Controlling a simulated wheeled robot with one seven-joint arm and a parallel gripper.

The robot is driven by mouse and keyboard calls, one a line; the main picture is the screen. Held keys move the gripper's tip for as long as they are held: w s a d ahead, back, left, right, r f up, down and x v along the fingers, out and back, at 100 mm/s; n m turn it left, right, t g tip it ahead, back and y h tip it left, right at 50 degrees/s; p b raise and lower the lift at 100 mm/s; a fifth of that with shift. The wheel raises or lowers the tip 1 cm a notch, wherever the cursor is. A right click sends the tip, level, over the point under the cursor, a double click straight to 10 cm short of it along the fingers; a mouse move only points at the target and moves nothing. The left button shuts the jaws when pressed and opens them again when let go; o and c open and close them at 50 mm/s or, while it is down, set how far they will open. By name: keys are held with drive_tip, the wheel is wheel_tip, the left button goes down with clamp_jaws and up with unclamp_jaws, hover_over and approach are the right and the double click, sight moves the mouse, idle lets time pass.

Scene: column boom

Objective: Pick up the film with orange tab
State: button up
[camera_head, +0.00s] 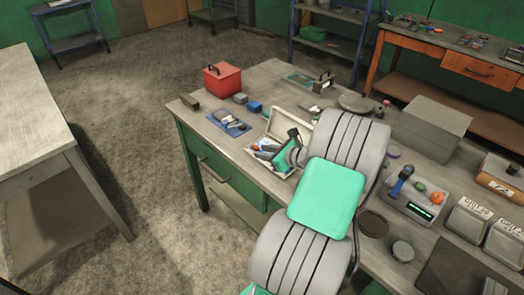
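I cannot make out the film with orange tab for sure at this size. A light open tray (270,127) on the workbench holds several small things, with a red-orange bit (256,147) at its left end. My grey and green arm reaches over the bench from the bottom of the picture. The end of my arm, with a green and black part that seems to be my gripper (287,156), is over the tray. Its fingers cannot be made out, so I cannot see whether it is open or holds anything. My arm hides part of the bench.
A red box (222,81), a blue mat (229,124) and small blocks stand at the bench's back left. A grey box (432,128), a scale (418,204) with an orange item (438,198), and labelled bins (467,218) stand right. Another table (30,120) is left; floor lies between.

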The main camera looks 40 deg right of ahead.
sight(254, 145)
drive_tip(key=shift+s+d+f+m+t, duration=0.15)
drive_tip(key=shift+s+d+m, duration=0.1)
drive_tip(key=shift+d+m, duration=0.25)
drive_tip(key=shift+s+d+f+m+t, duration=0.15)
drive_tip(key=shift+s+d+m, duration=0.1)
drive_tip(key=shift+d+m, duration=0.2)
drive_tip(key=shift+w+d, duration=0.1)
drive_tip(key=shift+w, duration=0.2)
drive_tip(key=x, duration=0.4)
drive_tip(key=p+x, duration=0.1)
drive_tip(key=x, duration=0.2)
drive_tip(key=shift+w+d+r, duration=0.15)
drive_tip(key=shift+d+r, duration=0.1)
clamp_jaws()
